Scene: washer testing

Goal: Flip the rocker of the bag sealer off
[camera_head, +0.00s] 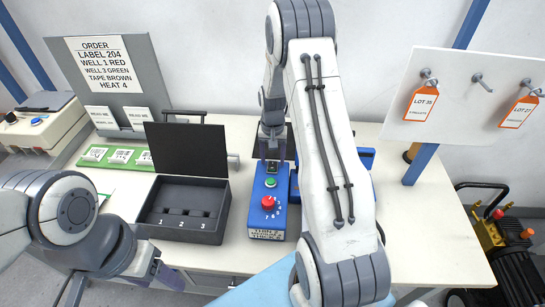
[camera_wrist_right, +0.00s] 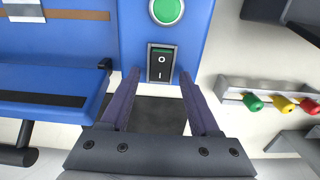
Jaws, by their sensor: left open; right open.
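The blue bag sealer (camera_head: 258,220) stands on the table in the head view, with a red knob (camera_head: 268,202) and a green button (camera_head: 271,183). Its black rocker (camera_wrist_right: 161,62) shows in the right wrist view, marked O toward the green button (camera_wrist_right: 166,10) and I toward my gripper. I cannot tell which half is pressed. My right gripper (camera_wrist_right: 158,78) is open and empty, its fingertips on either side of the rocker's lower end; contact is unclear. It reaches down at the sealer's far end in the head view (camera_head: 272,160). My left gripper (camera_head: 168,277) is open, low at the left.
An open black box (camera_head: 180,237) with numbered slots stands left of the sealer. A green card strip (camera_head: 105,156) and order board (camera_head: 100,75) are behind it. A rail with coloured knobs (camera_wrist_right: 281,103) lies right in the wrist view. The table's right side is clear.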

